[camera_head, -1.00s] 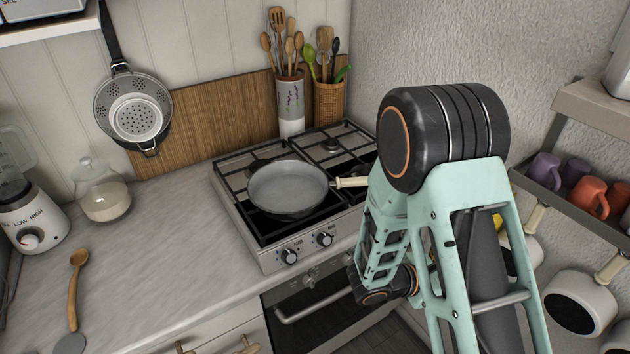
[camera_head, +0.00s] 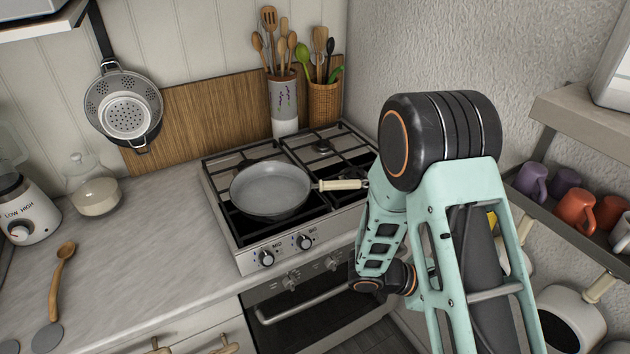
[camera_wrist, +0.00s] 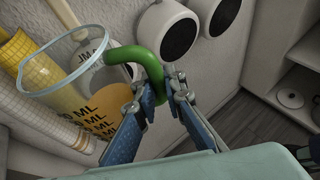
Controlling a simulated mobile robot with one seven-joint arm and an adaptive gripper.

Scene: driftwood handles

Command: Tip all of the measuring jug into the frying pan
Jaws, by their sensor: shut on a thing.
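The frying pan (camera_head: 270,188) is grey with a cream handle (camera_head: 340,185) pointing right, and sits on the left front part of the hob. My gripper (camera_wrist: 162,88) is shut on that handle. In the head view my arm hides the gripper and the jug.
The gas hob (camera_head: 225,215) stands against the wooden splashback (camera_head: 200,110), with a utensil crock (camera_head: 284,105) and a wicker holder (camera_head: 324,103) behind. Mugs (camera_head: 575,210) line a shelf at right, above hanging pots (camera_head: 572,320). The counter (camera_head: 150,230) left of the hob is mostly clear.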

